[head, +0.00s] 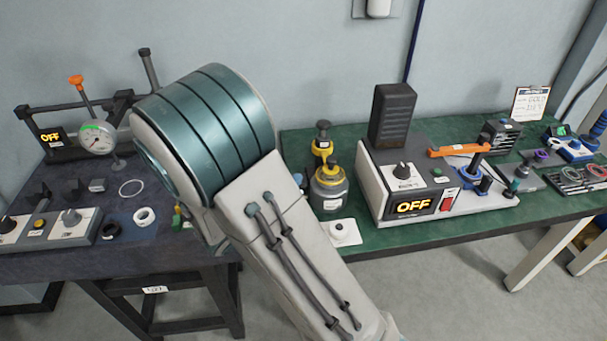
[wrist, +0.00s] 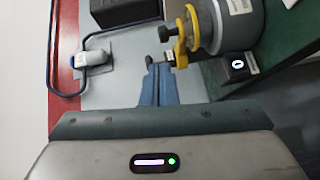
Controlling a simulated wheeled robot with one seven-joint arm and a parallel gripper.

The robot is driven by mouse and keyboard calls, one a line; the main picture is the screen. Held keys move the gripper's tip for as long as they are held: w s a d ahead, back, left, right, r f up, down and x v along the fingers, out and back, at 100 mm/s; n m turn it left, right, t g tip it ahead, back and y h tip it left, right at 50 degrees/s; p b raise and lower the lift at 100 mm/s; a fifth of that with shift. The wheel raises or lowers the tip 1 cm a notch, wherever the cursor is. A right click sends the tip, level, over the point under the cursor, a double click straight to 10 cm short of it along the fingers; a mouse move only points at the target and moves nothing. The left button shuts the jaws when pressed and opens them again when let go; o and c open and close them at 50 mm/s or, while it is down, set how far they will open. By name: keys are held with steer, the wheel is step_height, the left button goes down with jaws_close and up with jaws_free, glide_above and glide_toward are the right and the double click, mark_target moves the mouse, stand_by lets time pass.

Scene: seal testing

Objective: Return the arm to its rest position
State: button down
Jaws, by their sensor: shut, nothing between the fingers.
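My arm (head: 300,255) shows large in the middle of the head view, bent, with a teal-banded joint raised over the gap between the two benches. My gripper is not visible in the head view. In the wrist view my gripper (wrist: 158,70) shows as two blue-grey fingers side by side, shut with nothing between them. A grey container with a yellow collar and dark knob (wrist: 183,48) appears just beyond and to the right of the fingertips. I cannot tell whether the fingers touch it.
The dark left bench (head: 190,270) holds a gauge (head: 97,138), control boxes and rings. The green right bench (head: 350,240) holds a yellow-topped bottle (head: 328,188), a white tester reading OFF (head: 380,190) and small tools. A small black box (wrist: 236,66) shows in the wrist view.

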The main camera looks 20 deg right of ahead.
steer(key=s+d+m+g+y, duration=0.2)
steer(key=s+g, duration=0.2)
steer(key=s, duration=0.2)
steer(key=s+d+m+g+y, duration=0.2)
steer(key=s+g+y, duration=0.1)
steer(key=s+g, duration=0.3)
steer(key=s+a+r+t+y, duration=0.4)
steer(key=s+a+r+y, duration=0.1)
steer(key=y, duration=0.4)
steer(key=shift+a+m+t+y, duration=0.3)
steer(key=shift+a+m+t, duration=0.1)
steer(key=shift+a, duration=0.25)
